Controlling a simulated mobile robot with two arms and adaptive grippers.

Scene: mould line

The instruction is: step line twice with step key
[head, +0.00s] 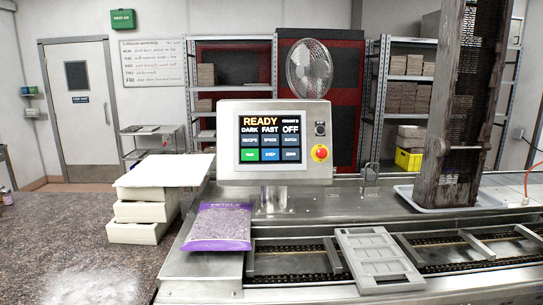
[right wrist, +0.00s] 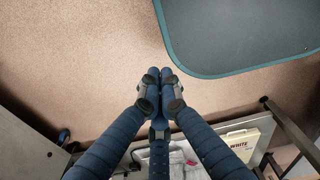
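The control panel (head: 228,170) stands on a post behind the mould line, its screen (head: 270,120) lit and reading READY, with DARK, FAST and OFF below. The blue step key (head: 269,155) is in the screen's bottom row, between a green key (head: 250,155) and a key that seems to read ZERO (head: 290,155). The line's conveyor (head: 300,262) carries a grey mould (head: 378,258) between crossbars. My right gripper (head: 0,0) is absent from the head view; in the right wrist view its fingertips (right wrist: 160,73) are together, empty, above the floor and away from the panel. My left gripper is not in view.
A red stop button (head: 320,153) is on the panel's right side. A purple bag (head: 219,228) lies in front of the panel, left of the conveyor. White blocks (head: 143,211) are stacked at left. A tall dark frame (head: 468,100) stands at right.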

